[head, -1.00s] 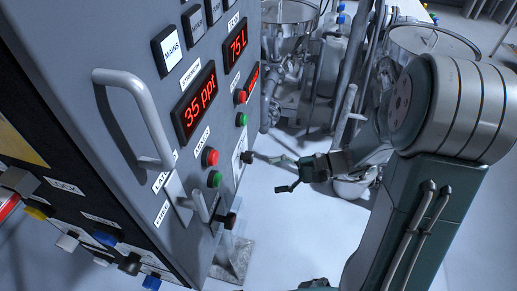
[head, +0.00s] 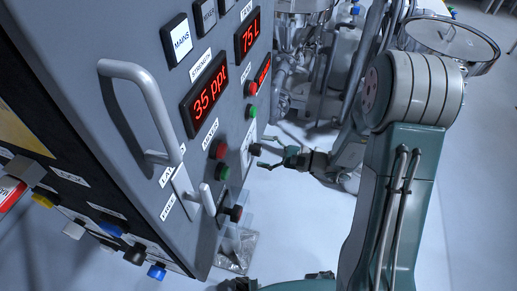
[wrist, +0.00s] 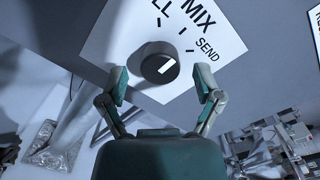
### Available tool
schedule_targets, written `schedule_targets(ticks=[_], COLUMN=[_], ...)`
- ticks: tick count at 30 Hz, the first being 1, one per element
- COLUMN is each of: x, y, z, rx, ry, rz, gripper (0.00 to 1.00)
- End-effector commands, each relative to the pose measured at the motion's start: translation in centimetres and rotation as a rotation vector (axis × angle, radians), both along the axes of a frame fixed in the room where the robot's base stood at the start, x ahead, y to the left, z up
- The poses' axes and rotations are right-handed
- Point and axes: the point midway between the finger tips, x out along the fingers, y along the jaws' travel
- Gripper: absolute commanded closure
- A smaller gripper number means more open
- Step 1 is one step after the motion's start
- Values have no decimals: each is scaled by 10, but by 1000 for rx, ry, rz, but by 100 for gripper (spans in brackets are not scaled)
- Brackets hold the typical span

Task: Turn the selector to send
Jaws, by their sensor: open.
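The selector is a round black knob (wrist: 153,58) on a white plate (wrist: 110,32) in the wrist view. The plate carries MIX, SEND and a partly cut-off label ending in "LL". The knob's white mark slants to the upper right, roughly toward the SEND tick. My gripper (wrist: 161,78) is open, with one finger on either side of the knob and visible gaps to both. In the head view the knob (head: 255,149) sticks out of the panel's right edge. My gripper (head: 262,152) faces it from the right, its fingertips close to the knob. Contact is not visible.
The grey panel (head: 150,190) carries a big handle (head: 150,105), a smaller lever (head: 206,199), lit displays and several buttons. Pipes and a round tank (head: 450,40) stand behind. Pale floor (head: 300,225) is free below my gripper.

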Motion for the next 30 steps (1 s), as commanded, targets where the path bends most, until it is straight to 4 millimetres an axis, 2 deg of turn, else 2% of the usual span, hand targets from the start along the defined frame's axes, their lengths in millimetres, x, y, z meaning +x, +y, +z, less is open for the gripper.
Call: schedule_targets(ticks=[4,13,14,15,17,18,19,30], x=[4,5,5,5,5,5,5,5], y=[13,16,16,16,15,15,15,16], z=[0,0,0,0,0,0,0,-1], rx=[-1,0,0,0,0,0,0,7], ry=[0,0,0,0,0,0,0,25], rz=[1,0,0,0,0,0,0,1], gripper=[17,17,21,39,66,84,97,99])
